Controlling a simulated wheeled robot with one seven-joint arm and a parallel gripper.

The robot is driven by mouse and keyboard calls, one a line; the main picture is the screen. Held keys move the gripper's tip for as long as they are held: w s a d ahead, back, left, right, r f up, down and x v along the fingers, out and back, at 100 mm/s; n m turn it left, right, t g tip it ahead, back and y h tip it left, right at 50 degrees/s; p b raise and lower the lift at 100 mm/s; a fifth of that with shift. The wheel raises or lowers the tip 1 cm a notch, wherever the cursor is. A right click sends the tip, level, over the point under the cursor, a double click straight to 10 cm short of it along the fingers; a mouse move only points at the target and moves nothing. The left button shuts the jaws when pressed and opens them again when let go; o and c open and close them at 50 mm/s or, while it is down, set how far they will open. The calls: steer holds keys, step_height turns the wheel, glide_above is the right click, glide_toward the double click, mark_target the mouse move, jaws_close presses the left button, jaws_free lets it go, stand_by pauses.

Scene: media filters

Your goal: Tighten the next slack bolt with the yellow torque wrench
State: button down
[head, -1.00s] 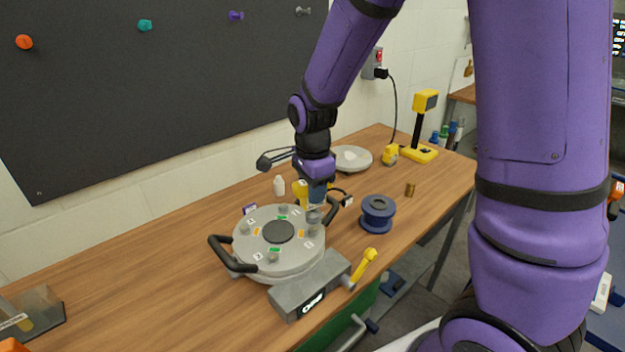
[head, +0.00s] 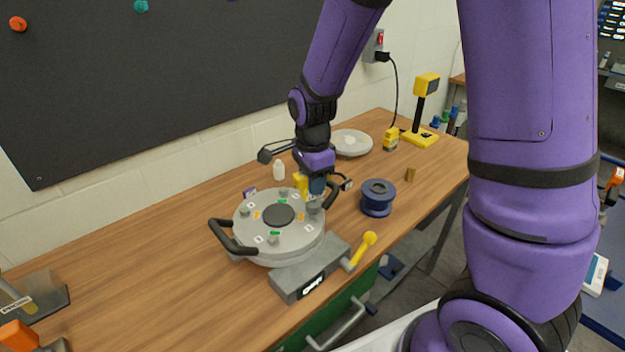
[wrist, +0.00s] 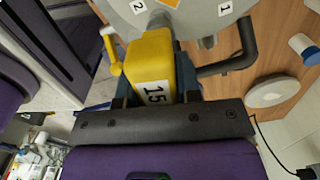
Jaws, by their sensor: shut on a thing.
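My gripper (head: 316,186) is shut on the yellow torque wrench (head: 301,182), whose body shows the number 15 in the wrist view (wrist: 150,62). My gripper is low over the far right edge of the round grey housing (head: 252,226). The housing has a dark centre disc, black side handles, numbered tags, and several bolts around its rim, such as a front bolt (head: 273,239). A right-hand bolt (head: 314,206) stands just below my gripper. Tags 1 and 2 lie near the wrench in the wrist view. I cannot tell whether the wrench sits on a bolt.
A grey block (head: 308,272) with a yellow-knobbed lever (head: 368,240) adjoins the housing's front. A blue spool (head: 377,197) stands to the right. A white bottle (head: 279,170), a pale disc (head: 351,142) and a yellow stand (head: 420,135) are behind. The bench's left is mostly clear.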

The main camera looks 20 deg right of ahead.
steer(key=shift+f, duration=1.3)
stand_by(0.9)
steer(key=shift+m, duration=1.2)
steer(key=shift+m, duration=1.2)
steer(key=shift+r, duration=1.6)
steer(key=shift+r, duration=1.9)
